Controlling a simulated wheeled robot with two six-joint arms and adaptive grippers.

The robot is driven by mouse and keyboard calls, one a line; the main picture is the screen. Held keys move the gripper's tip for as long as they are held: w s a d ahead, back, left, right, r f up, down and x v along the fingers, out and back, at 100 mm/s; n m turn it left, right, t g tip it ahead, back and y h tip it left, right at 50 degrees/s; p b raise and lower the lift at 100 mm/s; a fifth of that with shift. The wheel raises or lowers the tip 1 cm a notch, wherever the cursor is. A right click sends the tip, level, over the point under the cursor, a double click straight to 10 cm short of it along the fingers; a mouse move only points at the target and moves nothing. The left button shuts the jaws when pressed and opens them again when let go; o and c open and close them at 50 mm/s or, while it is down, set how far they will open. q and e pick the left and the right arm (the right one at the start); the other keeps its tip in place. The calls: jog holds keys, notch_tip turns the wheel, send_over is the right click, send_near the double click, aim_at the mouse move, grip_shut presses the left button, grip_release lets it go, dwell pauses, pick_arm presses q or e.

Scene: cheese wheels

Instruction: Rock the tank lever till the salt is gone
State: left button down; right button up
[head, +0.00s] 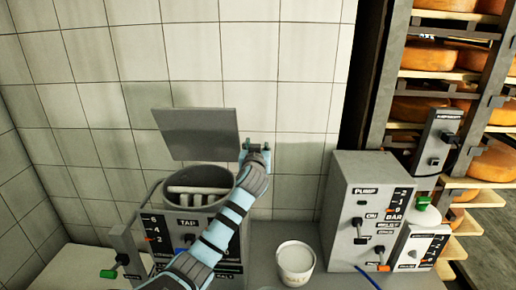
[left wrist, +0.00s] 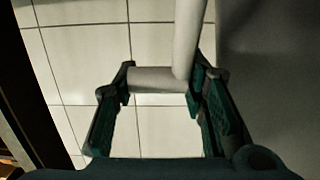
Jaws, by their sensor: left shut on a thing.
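The grey tank (head: 222,207) stands left of centre in the head view, its front carrying a TAP label and a dial. Pale bars (head: 198,189) show in its open mouth; I cannot make out any salt there. A grey plate (head: 197,134) is raised behind the mouth. My left arm crosses the tank front, and my left gripper (head: 257,148) is up beside the plate's right edge. In the left wrist view its fingers (left wrist: 160,82) are shut on a pale, bent lever (left wrist: 187,35), across its short end. My right gripper is not in view.
A white tub (head: 295,261) stands on the bench right of the tank. A grey PUMP box (head: 352,213) and a smaller box (head: 408,247) with a green knob stand further right. A rack of cheese wheels (head: 428,55) fills the right back. Tiled wall lies behind.

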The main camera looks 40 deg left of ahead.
pick_arm(q)
jog(key=shift+f, duration=0.1)
jog(key=c, duration=1.2)
grip_release()
jog(key=shift+o, duration=0.8)
jog(key=shift+w+f, duration=0.15)
jog(key=shift+w, duration=0.1)
jog(key=v, duration=1.2)
